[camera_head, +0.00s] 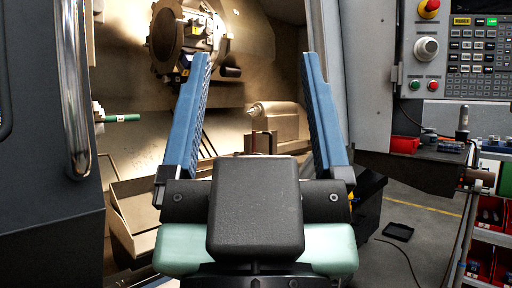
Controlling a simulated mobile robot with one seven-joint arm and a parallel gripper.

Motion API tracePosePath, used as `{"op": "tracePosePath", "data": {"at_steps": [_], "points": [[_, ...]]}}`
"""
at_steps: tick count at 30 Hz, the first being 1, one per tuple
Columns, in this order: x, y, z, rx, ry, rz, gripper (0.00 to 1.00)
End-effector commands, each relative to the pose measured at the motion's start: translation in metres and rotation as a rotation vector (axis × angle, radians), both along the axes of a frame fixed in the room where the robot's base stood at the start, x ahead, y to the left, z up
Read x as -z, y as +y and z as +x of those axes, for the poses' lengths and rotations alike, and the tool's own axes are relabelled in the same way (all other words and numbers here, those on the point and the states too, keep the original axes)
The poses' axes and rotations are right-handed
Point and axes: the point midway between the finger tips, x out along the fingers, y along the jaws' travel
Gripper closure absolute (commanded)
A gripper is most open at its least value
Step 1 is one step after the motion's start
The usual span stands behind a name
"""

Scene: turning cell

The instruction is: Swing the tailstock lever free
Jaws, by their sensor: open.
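My gripper (255,56) is in the lower middle of the head view, its two blue fingers wide apart and nothing visible between them. Beyond it, inside the lathe, the pale tailstock (283,119) shows between the fingers, with its pointed end toward the left. The gripper body hides what is below it. A thin dark reddish upright piece shows just under the tailstock's left end; I cannot tell whether it is the lever. No tailstock lever can be made out for certain. The fingers look nearer to the camera than the tailstock, apart from it.
A green-ended rod (122,118) sticks in at left. The dark door with its bright handle (76,90) bounds the left. The control panel (455,50) stands right, above a red bin (404,145). A pale tray (135,190) lies low left.

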Motion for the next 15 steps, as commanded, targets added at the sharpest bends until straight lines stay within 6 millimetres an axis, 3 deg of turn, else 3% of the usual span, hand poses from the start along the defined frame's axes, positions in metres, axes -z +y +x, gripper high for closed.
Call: {"op": "tracePosePath", "data": {"at_steps": [1,8,13,15], "points": [[-0.004,0.000,0.000,0.000,0.000,0.000,0.27],[-0.043,0.000,0.000,0.000,0.000,0.000,0.68],[-0.097,0.000,0.000,0.000,0.000,0.000,0.99],[-0.122,0.000,0.000,-0.001,0.000,-0.001,1.00]]}}
